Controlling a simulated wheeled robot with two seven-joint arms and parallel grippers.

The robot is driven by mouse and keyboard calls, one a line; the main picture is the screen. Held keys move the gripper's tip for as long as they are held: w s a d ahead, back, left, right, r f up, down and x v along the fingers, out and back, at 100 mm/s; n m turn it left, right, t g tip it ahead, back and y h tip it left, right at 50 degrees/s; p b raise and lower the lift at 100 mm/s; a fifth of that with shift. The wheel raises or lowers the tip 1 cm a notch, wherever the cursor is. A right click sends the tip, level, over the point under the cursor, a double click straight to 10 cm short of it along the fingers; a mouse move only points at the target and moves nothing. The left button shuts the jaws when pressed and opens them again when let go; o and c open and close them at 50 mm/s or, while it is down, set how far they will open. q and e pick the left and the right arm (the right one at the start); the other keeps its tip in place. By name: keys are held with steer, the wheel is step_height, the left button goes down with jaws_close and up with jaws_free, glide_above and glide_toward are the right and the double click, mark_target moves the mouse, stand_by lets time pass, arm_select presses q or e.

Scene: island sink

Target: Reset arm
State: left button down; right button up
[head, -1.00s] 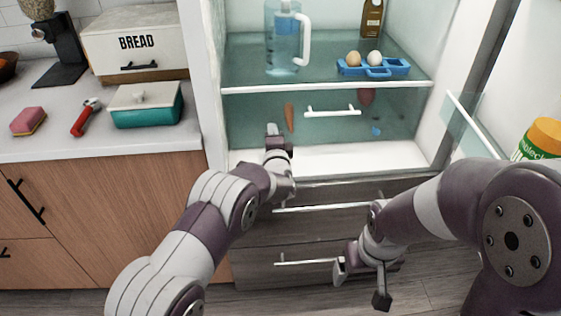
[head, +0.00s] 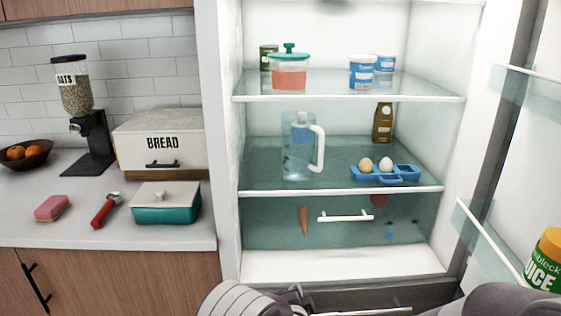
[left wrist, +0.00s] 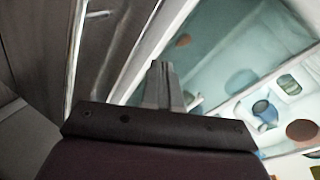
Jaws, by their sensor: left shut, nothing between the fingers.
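My left gripper (left wrist: 160,85) shows in the left wrist view, its fingers together with nothing between them. It is in front of the open fridge, near its lower part. In the head view my left arm enters at the bottom edge, and its fingertips cannot be made out clearly. Only a rounded part of my right arm shows at the bottom right of the head view; the right gripper is out of the picture.
The open fridge holds a pitcher (head: 299,150), a blue egg tray (head: 385,174) and a clear drawer (head: 345,228). Its door, with a juice bottle (head: 545,262), stands open at right. The counter at left holds a bread box (head: 162,142) and a teal dish (head: 166,207).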

arm_select(q)
steer(key=s+a+f+n+g, duration=0.2)
steer(key=s+a+n+g, duration=0.15)
steer(key=s, duration=0.25)
steer(key=s+a+f+n+g, duration=0.2)
steer(key=s+n+g, duration=0.1)
steer(key=s+g, duration=0.25)
steer(key=s+a+r+n+g+y, duration=0.1)
steer(key=s+a+r+n+g, duration=0.2)
steer(key=s+a, duration=0.5)
steer(key=s+a+r+n+g, duration=0.25)
steer(key=s+a, duration=0.35)
steer(key=s, duration=0.4)
steer(key=a+r+n+t+p, duration=0.1)
steer(key=a+r+n+p, duration=0.1)
steer(key=r+p, duration=1.4)
step_height(320, 180, up, 4)
steer(key=shift+w+a+r+y, duration=0.1)
steer(key=shift+w+a+y, duration=0.15)
steer(key=shift+a, duration=0.35)
steer(key=shift+t, duration=0.25)
